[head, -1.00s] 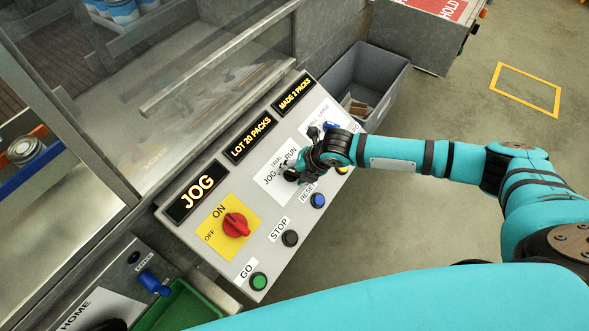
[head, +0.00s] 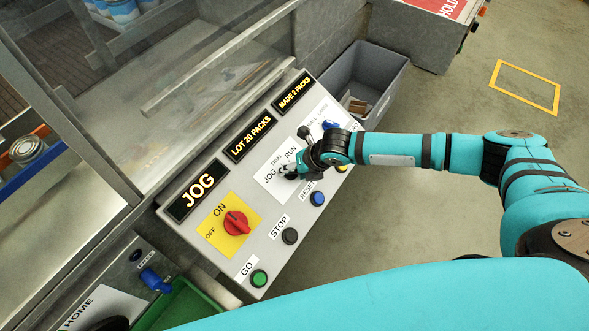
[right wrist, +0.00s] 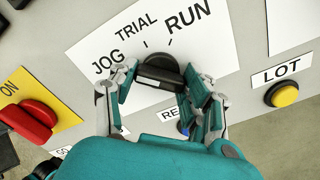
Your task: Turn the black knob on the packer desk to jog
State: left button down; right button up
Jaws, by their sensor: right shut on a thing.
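The packer desk (head: 222,262) is a sloped light-grey panel with a white label (head: 268,186) reading JOG, TRIAL and RUN. The black knob (right wrist: 158,70) sits below that label in the right wrist view. My right gripper (right wrist: 158,88) has a finger on either side of the knob and is shut on it. In the head view my right gripper (head: 287,171) comes from the right and hides most of the knob. The knob's bar lies roughly crosswise, with its left end towards JOG. The left display (head: 195,191) reads JOG. My left gripper is not in view.
A red switch (head: 236,223) on a yellow plate, a green GO button (head: 259,278), a black STOP button (head: 290,237) and a blue RESET button (head: 317,199) are on the panel. A yellow LOT button (right wrist: 285,95) is to the right. A grey bin (head: 388,75) stands behind.

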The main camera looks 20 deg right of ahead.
jog(key=o, duration=1.2)
jog(key=shift+c, duration=0.2)
jog(key=shift+r, duration=0.1)
jog(key=v, duration=1.2)
